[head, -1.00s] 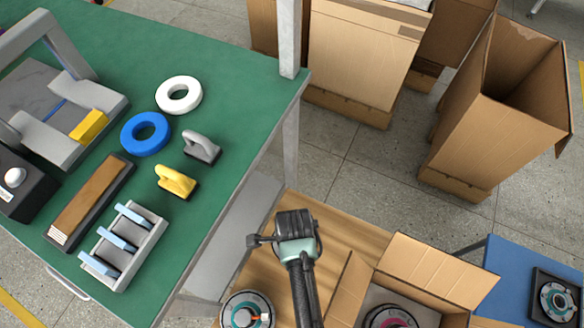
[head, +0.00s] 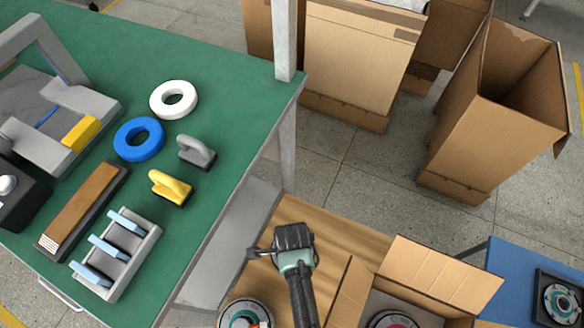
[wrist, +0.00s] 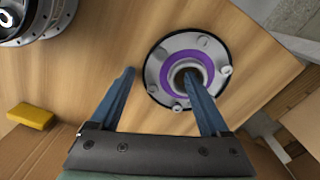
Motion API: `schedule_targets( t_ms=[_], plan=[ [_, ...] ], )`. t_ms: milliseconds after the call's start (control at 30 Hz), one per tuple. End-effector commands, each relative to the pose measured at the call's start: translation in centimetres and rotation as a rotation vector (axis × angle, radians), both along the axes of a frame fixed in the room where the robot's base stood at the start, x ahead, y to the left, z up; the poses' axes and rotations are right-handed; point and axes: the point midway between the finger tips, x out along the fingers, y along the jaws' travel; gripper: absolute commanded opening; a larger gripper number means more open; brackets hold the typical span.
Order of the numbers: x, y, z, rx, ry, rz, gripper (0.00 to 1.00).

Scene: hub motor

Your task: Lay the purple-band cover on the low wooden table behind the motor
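The purple-band cover (wrist: 158,93), a grey metal disc with a purple ring and a dark centre hole, lies flat on the low wooden table (wrist: 110,30) in the wrist view. My gripper (wrist: 160,73) is above it with its two blue fingers spread apart. The right finger overlaps the cover, its tip near the hole; whether it touches is unclear. The left finger is beside the cover over bare wood. In the head view my gripper (head: 294,238) is over the wooden table (head: 345,232), and the cover is not visible. The motor (head: 245,314) stands at the table's front left.
A yellow block (wrist: 30,115) shows in the wrist view. An open cardboard box (head: 440,275) holding a round part stands right of my arm. The green workbench (head: 235,75) is at left, a blue table (head: 515,270) at right. Tall cartons (head: 355,60) stand behind on the floor.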

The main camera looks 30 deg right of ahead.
Motion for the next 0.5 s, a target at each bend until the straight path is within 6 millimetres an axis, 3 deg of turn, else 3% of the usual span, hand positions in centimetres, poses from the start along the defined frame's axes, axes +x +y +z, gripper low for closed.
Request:
schedule_targets(
  t_ms=[267, 367, 500],
  plan=[
    [0.0, 0.0, 0.2, 0.000, 0.000, 0.000, 0.80],
    [0.0, 0.0, 1.1, -0.001, -0.002, 0.000, 0.80],
    [0.1, 0.0, 3.7, -0.001, -0.003, 0.000, 0.80]
  ],
)
